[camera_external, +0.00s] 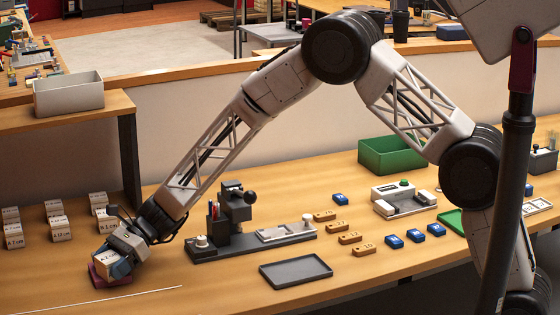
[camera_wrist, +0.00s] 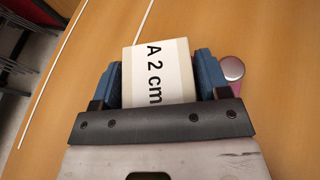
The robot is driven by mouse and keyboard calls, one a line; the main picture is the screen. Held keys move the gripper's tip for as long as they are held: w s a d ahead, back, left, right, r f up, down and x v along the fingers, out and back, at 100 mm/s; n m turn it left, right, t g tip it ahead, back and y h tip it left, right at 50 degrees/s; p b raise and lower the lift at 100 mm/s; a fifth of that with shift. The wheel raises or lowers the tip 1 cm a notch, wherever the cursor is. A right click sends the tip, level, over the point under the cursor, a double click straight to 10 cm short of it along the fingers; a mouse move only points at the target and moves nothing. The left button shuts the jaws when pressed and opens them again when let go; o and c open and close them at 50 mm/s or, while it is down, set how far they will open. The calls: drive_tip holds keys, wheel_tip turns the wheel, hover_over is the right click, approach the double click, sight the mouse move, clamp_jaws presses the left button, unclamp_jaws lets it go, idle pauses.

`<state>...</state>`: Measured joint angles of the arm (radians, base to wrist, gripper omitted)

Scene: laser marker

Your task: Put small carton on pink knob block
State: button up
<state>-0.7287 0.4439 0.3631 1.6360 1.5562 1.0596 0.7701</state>
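The small carton (camera_wrist: 158,72) is pale with a white label reading "A 2 cm". It sits between the two blue fingers of my gripper (camera_wrist: 160,80), which appear closed on its sides. In the external view, my gripper (camera_external: 112,260) is low at the front left with the carton (camera_external: 106,264) in it. The pink knob block (camera_external: 112,280) lies under it on the table. In the wrist view its silver knob (camera_wrist: 232,68) and a pink edge show right of the right finger; the rest is hidden. I cannot tell whether the carton touches the block.
Several labelled cartons (camera_external: 60,228) stand left of my gripper. A dark fixture with a lever (camera_external: 236,210) is to the right, with a grey tray (camera_external: 296,271) in front. A thin white line (camera_external: 120,300) runs along the table near the front.

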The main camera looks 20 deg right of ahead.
sight(118, 255)
drive_tip(key=shift+r, duration=0.15)
drive_tip(key=shift+v, duration=3.75)
drive_tip(key=shift+d+r, duration=0.1)
